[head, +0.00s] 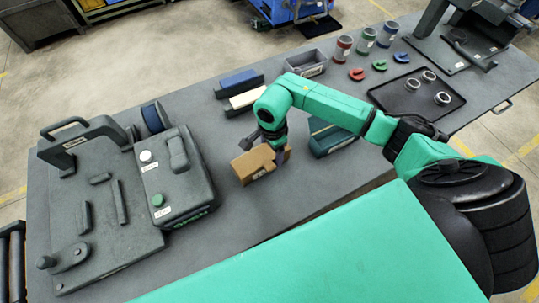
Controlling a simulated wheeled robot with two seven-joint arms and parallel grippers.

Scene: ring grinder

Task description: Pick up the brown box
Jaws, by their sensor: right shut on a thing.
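The brown box (252,166) is on or just above the dark grey table, near the middle of the head view; I cannot tell whether it touches the table. My right gripper (277,152) comes down over its right part and is shut on it. The arm hides part of the box's back right side. My left gripper is not in view.
The ring grinder (165,180) stands to the left. Blue (240,79) and white (247,98) blocks lie behind the gripper, and a dark teal box (330,138) to its right. A grey bin (306,64), several cups and a black tray (450,107) are further right.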

